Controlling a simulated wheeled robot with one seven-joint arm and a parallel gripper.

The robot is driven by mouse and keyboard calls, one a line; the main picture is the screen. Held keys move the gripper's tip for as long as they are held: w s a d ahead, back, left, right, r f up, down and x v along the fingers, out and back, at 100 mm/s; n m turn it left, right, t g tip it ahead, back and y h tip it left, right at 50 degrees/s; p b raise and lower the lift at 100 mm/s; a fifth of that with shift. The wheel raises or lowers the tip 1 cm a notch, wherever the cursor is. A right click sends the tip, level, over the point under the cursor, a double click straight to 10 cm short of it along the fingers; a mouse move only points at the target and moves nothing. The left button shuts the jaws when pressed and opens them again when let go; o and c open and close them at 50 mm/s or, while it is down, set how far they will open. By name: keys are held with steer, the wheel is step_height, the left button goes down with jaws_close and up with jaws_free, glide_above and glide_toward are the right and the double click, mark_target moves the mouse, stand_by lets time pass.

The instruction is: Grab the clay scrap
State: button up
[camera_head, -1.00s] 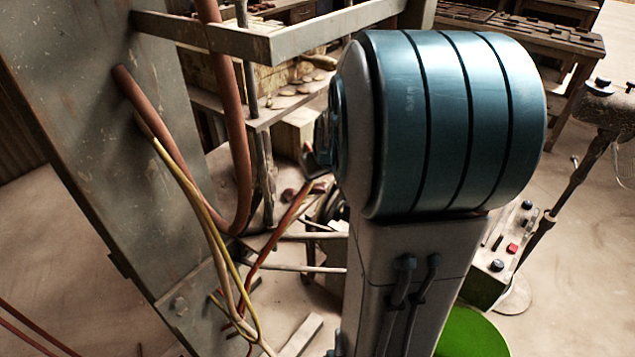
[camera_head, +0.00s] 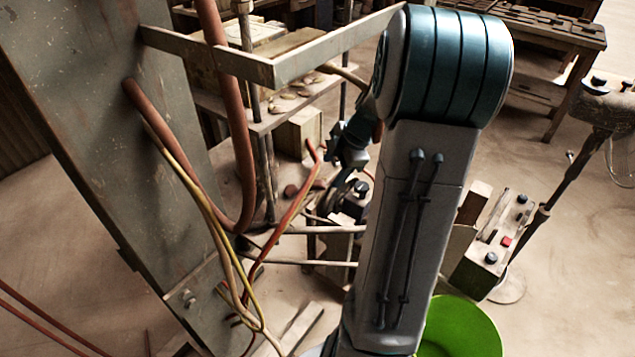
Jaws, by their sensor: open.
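My gripper (camera_head: 345,158) is small and partly lost among dark parts behind it, at the far end of my teal and grey arm, left of the arm's big joint. It is open, and I see nothing held in it. Several tan, lumpy pieces that look like clay (camera_head: 290,93) lie on the wooden shelf of the press, up and left of my gripper. Reddish-brown lumps (camera_head: 291,190) lie lower, left of my gripper. I cannot tell which piece is the clay scrap. My arm hides part of the area behind it.
A grey steel column (camera_head: 110,130) and a frame bar (camera_head: 300,58) stand close on the left, with red and yellow hoses (camera_head: 235,150) hanging there. A control box (camera_head: 490,250) and a green round thing (camera_head: 460,330) are at right. Floor is open at far right.

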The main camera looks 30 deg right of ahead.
mark_target(319, 183)
steer(key=shift+w+p+x, duration=0.2)
steer(key=shift+x, duration=1.65)
steer(key=shift+w+p+x, duration=0.2)
steer(key=shift+w+x, duration=0.05)
steer(key=shift+x, duration=1.6)
steer(key=shift+a+r, duration=0.1)
steer(key=shift+r, duration=0.1)
steer(key=c, duration=1.1)
